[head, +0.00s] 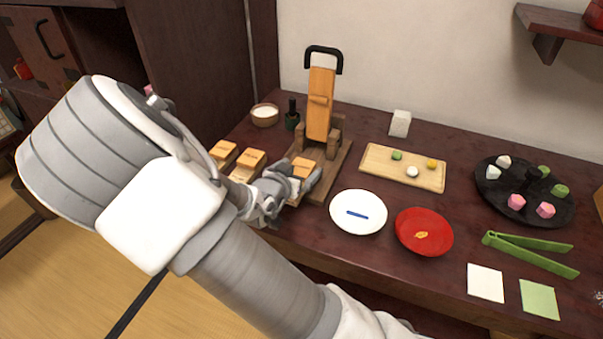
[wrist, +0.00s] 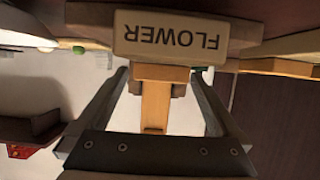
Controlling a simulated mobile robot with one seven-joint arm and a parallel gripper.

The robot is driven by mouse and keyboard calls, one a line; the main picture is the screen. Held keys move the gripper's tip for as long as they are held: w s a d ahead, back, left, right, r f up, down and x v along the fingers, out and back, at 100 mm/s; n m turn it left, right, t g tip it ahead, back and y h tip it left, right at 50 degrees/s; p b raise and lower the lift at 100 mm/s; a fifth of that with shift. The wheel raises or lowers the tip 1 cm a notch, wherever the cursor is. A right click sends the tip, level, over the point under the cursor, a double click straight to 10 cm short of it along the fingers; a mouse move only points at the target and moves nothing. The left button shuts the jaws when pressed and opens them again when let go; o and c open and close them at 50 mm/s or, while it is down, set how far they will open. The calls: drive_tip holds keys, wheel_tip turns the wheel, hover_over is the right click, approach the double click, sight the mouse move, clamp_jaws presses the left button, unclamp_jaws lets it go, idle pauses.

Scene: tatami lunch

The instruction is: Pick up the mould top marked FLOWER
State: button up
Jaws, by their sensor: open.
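The mould top marked FLOWER (wrist: 180,38) is a pale wooden block on a darker wooden piece. In the wrist view its lettering appears upside down, just past my fingertips. My gripper (wrist: 160,75) is open and empty, its two dark fingers apart on either side of the view's middle. In the head view my gripper (head: 297,182) is beside an orange-topped block (head: 304,167) near the wooden press, which seems to be the same one; its lettering is not readable there. Part of it is hidden behind my gripper. Two similar mould tops (head: 251,159) (head: 223,150) sit to the left.
A wooden press with an upright orange lever (head: 320,105) stands just behind my gripper. A white plate (head: 358,224) and red plate (head: 424,245) lie to the right. A small bowl (head: 265,121) and dark bottle (head: 292,121) stand behind the moulds.

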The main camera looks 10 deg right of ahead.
sight(299, 171)
drive_tip(key=c, duration=1.3)
drive_tip(key=shift+c, duration=0.2)
drive_tip(key=shift+r+p, duration=0.35)
drive_tip(key=shift+r, duration=0.1)
wheel_tip(299, 171, up, 3)
drive_tip(key=shift+r+p, duration=0.2)
drive_tip(key=shift+p, duration=0.8)
drive_tip(key=s+d+r+p, duration=0.5)
drive_tip(key=s+p, duration=0.5)
drive_tip(key=p, duration=0.8)
drive_tip(key=shift+s+r, duration=0.2)
drive_tip(key=shift+r, duration=0.7)
